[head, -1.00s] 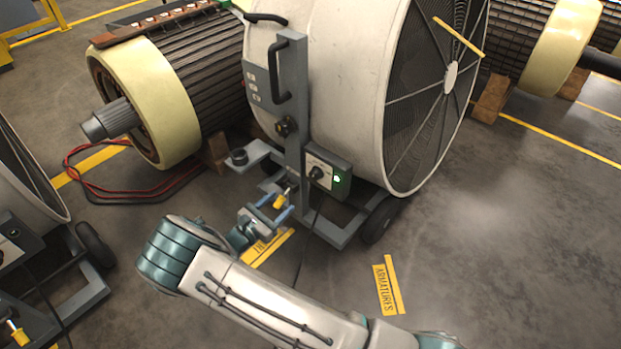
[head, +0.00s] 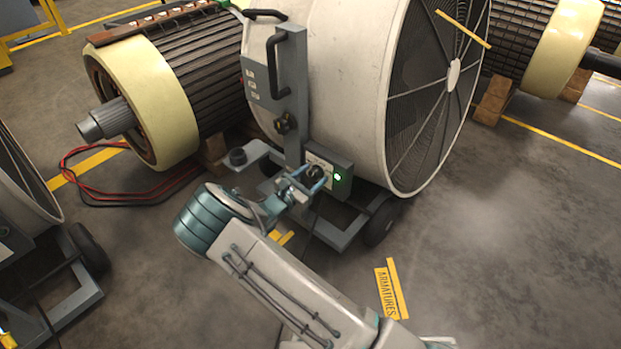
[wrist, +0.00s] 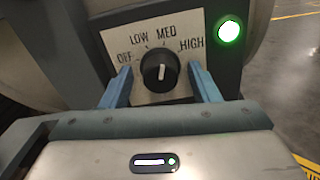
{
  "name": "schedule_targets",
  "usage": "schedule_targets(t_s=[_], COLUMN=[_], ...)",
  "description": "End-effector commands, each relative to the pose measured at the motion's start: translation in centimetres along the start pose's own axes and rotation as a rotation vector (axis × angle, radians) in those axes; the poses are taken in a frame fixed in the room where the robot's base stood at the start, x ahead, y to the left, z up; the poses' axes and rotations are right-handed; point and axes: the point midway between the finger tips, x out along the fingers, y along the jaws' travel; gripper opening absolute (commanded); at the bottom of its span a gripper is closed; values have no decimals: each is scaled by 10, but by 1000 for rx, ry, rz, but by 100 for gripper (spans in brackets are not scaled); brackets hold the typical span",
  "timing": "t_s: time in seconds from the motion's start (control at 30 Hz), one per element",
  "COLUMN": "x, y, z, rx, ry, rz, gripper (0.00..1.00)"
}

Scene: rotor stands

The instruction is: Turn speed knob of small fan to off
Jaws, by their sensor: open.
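The fan in front of me has a pale drum housing (head: 345,95) with a dark grille. Its grey control box (head: 341,166) carries a black speed knob, which in the wrist view (wrist: 160,71) sits on a white plate marked OFF, LOW, MED and HIGH. The knob's white mark stands nearly upright, roughly towards MED. A green lamp (wrist: 229,31) glows right of the plate. My gripper (head: 308,180) is at the box, and its blue fingers (wrist: 162,78) are open on either side of the knob, with gaps to it on both sides.
A grey post with a handle (head: 279,67) and a second black knob (head: 284,124) rises left of the box. A small bracket (head: 250,155) juts out near my wrist. Another fan cart (head: 75,270) stands at the left. Floor to the right is open.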

Motion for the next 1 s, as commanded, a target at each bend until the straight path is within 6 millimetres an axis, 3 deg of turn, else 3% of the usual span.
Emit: schedule_targets(t_s=[0.13,0.3,0.67,1.0], x=[0,0,-1,-1], y=[0,0,1,2], z=[0,0,2,5], rx=[0,1,-38,-261], ry=[0,0,1,0], rz=[0,0,2,3], gripper=[55,11,11,11])
